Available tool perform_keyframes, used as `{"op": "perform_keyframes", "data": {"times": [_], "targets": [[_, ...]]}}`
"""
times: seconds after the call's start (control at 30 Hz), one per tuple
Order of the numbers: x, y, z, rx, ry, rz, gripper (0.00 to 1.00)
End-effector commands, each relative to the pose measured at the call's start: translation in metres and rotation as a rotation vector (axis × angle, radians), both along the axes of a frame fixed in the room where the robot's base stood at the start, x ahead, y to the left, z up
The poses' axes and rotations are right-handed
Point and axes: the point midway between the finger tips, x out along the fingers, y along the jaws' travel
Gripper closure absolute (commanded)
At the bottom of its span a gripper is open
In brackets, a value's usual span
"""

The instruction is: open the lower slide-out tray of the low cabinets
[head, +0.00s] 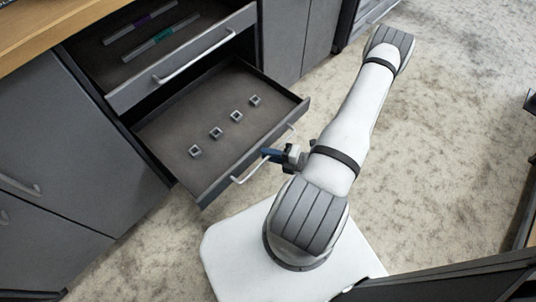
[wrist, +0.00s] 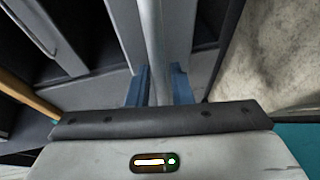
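The lower slide-out tray (head: 180,122) is pulled well out from the low cabinet, with its dark floor exposed. Its pale bar handle (head: 243,178) runs along the front panel. My gripper (head: 271,154) is at this handle. In the wrist view the handle bar (wrist: 157,60) passes between the two blue fingers (wrist: 159,88), which sit close on both sides of it, so the gripper appears shut on it. In the head view my gripper covers the middle of the handle.
Several small square rings (head: 216,133) lie in the lower tray. Above it, an upper drawer (head: 190,62) is also out, holding two flat bars (head: 160,43). Closed cabinet doors (head: 75,140) stand at left. Carpet (head: 440,150) is clear at right; a dark panel (head: 450,284) stands at bottom right.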

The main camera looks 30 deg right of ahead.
Motion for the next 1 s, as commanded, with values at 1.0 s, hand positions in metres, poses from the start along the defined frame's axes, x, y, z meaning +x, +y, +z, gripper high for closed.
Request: {"op": "perform_keyframes", "data": {"times": [1.0], "targets": [[-0.057,-0.052,0.014,0.0,0.0,0.001,0.8]]}}
